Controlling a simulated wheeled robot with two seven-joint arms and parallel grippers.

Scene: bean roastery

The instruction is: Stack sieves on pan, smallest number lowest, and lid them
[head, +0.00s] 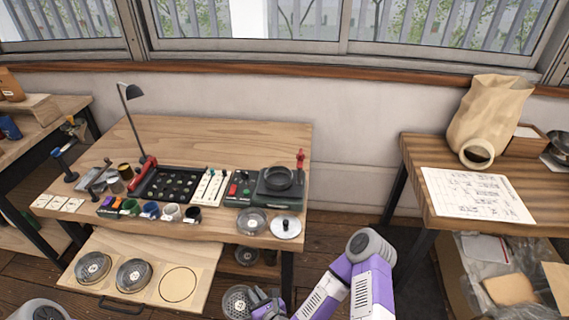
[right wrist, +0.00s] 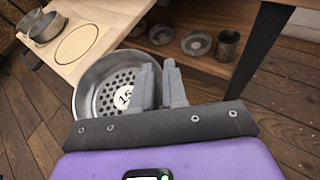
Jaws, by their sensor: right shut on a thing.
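My right gripper (head: 266,299) is shut on the rim of a round metal sieve (head: 237,302), held low in front of the pull-out board. In the right wrist view the sieve (right wrist: 90,82) reads "15", and the fingers (right wrist: 162,78) cross its rim. Two more sieves, one left (head: 93,267) and one right (head: 134,275), sit on the board; their numbers are too small to read. A dark round pan (head: 278,179) appears to sit on the green device. A round metal dish (head: 251,221) and a knobbed lid (head: 286,228) lie at the table's front edge. My left gripper is out of view.
The pull-out board (head: 205,262) has an empty outlined circle (head: 179,284). Cups (head: 150,210), a black tray (head: 165,184) and a lamp (head: 135,92) crowd the table. A lower shelf (right wrist: 180,58) holds round metal items. A second table (head: 405,160) stands right.

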